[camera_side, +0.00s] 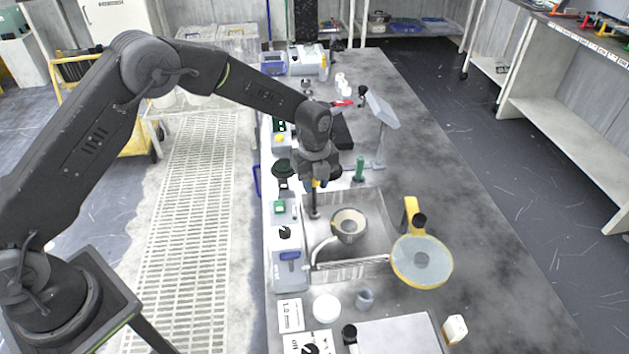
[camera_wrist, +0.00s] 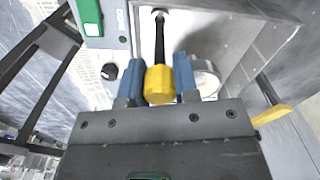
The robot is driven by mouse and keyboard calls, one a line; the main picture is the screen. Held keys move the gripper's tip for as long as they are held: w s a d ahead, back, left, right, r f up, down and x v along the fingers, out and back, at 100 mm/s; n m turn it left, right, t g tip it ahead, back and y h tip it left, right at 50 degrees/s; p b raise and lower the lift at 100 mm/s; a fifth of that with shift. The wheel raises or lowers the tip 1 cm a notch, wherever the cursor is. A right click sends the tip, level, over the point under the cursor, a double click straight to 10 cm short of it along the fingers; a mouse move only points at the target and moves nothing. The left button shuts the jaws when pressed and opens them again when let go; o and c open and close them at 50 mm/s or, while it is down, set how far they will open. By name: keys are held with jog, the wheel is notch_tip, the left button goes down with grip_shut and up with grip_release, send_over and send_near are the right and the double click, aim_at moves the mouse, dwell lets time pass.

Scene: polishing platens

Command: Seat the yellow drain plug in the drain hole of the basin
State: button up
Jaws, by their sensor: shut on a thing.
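My gripper (camera_wrist: 158,82) is shut on the yellow drain plug, with a blue finger on each side of its yellow head (camera_wrist: 159,86). A dark stem runs from the head away from the wrist camera to a small pale round end; I cannot tell whether that end is the plug's tip or something beyond it. In the side view my gripper (camera_side: 316,184) points down over the left far part of the steel basin (camera_side: 375,215), with the dark stem below it. The basin wall also shows in the wrist view (camera_wrist: 225,35). I cannot make out the drain hole.
A curved metal spout (camera_side: 321,250) reaches in from the left. A yellow-rimmed round lens (camera_side: 422,262) lies right of the basin. A green-handled item (camera_side: 359,168) stands behind it.

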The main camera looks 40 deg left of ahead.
jog(key=shift+f, duration=1.3)
jog(key=o, duration=1.1)
notch_tip(320, 180, up, 14)
jog(key=shift+f, duration=0.1)
